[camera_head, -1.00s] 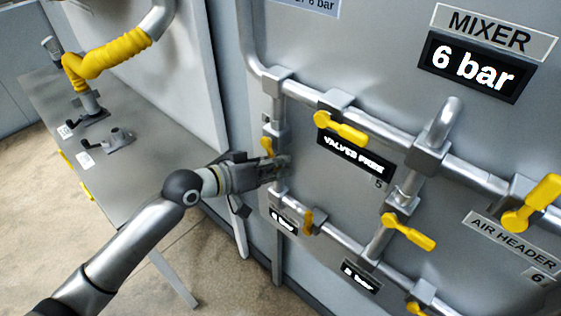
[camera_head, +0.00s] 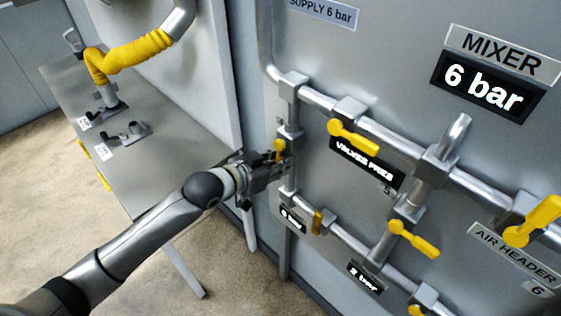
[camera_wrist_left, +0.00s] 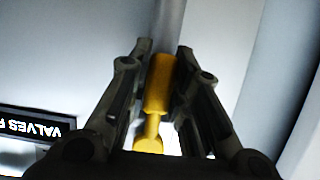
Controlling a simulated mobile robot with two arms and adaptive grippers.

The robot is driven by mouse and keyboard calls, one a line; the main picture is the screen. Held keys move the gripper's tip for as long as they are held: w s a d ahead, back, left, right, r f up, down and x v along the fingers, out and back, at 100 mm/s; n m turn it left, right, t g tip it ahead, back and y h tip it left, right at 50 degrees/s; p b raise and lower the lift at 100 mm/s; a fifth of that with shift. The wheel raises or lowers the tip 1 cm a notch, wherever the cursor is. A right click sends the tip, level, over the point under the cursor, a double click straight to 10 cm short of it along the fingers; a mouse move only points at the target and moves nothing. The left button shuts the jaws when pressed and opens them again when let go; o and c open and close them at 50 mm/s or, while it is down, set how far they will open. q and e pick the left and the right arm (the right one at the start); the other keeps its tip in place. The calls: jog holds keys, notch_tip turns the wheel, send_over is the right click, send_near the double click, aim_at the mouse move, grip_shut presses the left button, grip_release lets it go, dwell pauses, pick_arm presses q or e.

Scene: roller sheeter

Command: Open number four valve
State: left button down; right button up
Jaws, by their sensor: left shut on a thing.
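My left gripper (camera_head: 278,168) reaches the vertical pipe at the left end of the panel's pipework. A valve there has a small yellow handle (camera_head: 279,149), whose upper part shows just above the fingers in the head view. In the left wrist view the yellow handle (camera_wrist_left: 159,86) stands between the two dark fingers (camera_wrist_left: 154,105), and the gripper is shut on it. The handle looks in line with the grey pipe (camera_wrist_left: 168,25) behind it. No number is legible at this valve. My right gripper is not in view.
Other yellow valve handles are on the pipes: upper middle (camera_head: 352,134), lower left (camera_head: 317,222), centre right (camera_head: 413,238) and far right (camera_head: 533,220). A grey table (camera_head: 160,165) with a yellow hose (camera_head: 130,58) stands at the left. Floor is clear at lower left.

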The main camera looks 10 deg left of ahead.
pick_arm(q)
jog(key=shift+a, duration=0.1)
jog(key=c, duration=1.3)
grip_release()
jog(key=v, duration=1.2)
